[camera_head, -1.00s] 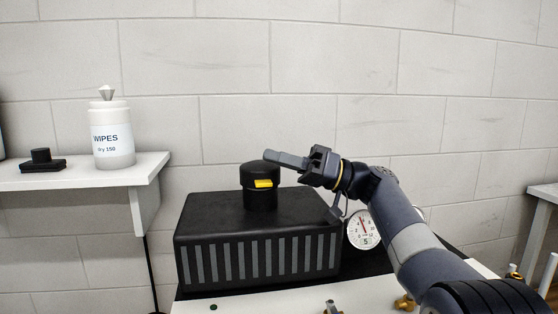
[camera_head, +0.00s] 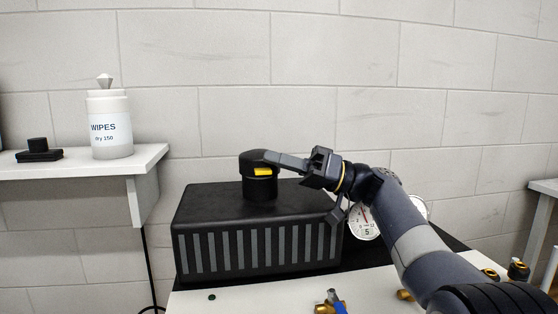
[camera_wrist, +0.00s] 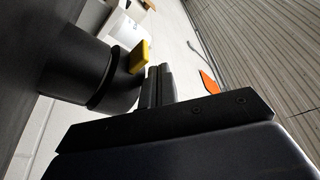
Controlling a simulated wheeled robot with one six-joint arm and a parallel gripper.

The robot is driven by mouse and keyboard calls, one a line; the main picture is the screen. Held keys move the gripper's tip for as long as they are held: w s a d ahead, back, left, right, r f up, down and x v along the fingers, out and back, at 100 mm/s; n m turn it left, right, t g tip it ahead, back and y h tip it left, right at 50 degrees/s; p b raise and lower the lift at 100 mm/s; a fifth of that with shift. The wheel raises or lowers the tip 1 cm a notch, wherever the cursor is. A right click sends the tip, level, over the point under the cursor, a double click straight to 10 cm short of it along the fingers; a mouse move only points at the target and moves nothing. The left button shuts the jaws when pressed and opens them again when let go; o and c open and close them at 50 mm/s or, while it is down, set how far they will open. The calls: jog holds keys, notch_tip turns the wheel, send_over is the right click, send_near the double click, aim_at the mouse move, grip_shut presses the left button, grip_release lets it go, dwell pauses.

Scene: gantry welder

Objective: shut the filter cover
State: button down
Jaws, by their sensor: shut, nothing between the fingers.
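The filter is a short black cylinder (camera_head: 259,190) standing on top of a black ribbed box. Its black cover (camera_head: 252,160) forms the top part, with a yellow tab (camera_head: 262,171) on the side facing me. My gripper (camera_head: 271,157) is shut and empty, coming from the right with its fingertips at the cover's upper right edge. In the wrist view the closed fingers (camera_wrist: 159,70) lie close beside the yellow tab (camera_wrist: 139,57) and cover. I cannot tell whether they touch. A dark seam shows between cover and body; how far the cover is open is unclear.
The black ribbed box (camera_head: 258,248) stands on a white surface near the wall. A round dial gauge (camera_head: 364,223) is right of it, partly behind my arm. Brass fittings (camera_head: 325,308) stand at the front. A shelf (camera_head: 80,170) at left holds a wipes bottle (camera_head: 109,128).

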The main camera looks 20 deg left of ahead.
jog(key=p+v, duration=0.1)
jog(key=v, duration=0.6)
jog(key=shift+w+d+f, duration=0.1)
jog(key=shift+d, duration=0.2)
jog(key=shift+a, duration=0.55)
jog(key=x, duration=0.3)
jog(key=r+x, duration=0.1)
jog(key=x, duration=0.3)
jog(key=shift+d+r, duration=0.1)
jog(key=shift+d, duration=0.05)
jog(key=shift+w+r, duration=0.1)
jog(key=shift+r, duration=0.05)
